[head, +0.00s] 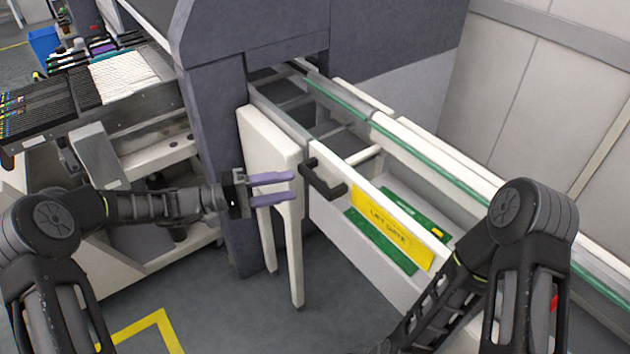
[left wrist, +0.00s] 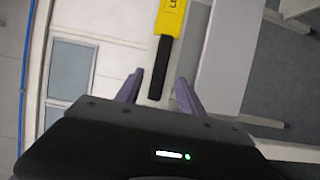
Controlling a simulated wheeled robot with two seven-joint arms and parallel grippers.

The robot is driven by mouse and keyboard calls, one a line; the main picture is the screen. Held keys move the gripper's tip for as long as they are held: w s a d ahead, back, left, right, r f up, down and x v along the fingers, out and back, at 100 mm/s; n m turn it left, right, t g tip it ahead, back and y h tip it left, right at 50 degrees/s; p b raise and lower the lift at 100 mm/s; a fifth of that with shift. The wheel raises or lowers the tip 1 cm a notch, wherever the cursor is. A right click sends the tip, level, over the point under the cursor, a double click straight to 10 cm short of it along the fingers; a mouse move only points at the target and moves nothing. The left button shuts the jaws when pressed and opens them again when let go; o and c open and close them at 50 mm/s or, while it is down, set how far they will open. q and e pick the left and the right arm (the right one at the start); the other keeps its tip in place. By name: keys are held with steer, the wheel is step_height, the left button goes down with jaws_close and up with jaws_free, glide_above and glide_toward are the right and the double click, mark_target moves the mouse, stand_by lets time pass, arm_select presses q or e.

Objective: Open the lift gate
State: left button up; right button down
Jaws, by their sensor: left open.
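The lift gate (head: 357,262) is a white panel section of the conveyor with a yellow label (head: 392,227) reading "LIFT GATE". A black bar handle (head: 323,181) sits at its left end. My left gripper (head: 294,186) is open, its purple fingers pointing at the handle from the left and a little short of it in the head view. In the left wrist view the handle (left wrist: 160,68) stands upright ahead, between the lines of the two open fingers (left wrist: 158,88). My right arm shows at the lower right of the head view, but its gripper is out of view.
A white stand with legs (head: 270,141) is just behind my left gripper. Grey floor lies below.

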mark_target(311, 183)
arm_select(q)
steer(key=p+x, duration=0.1)
steer(key=x, duration=0.6)
steer(key=shift+d, duration=0.3)
steer(key=shift+c, duration=0.3)
jaws_close()
stand_by(0.8)
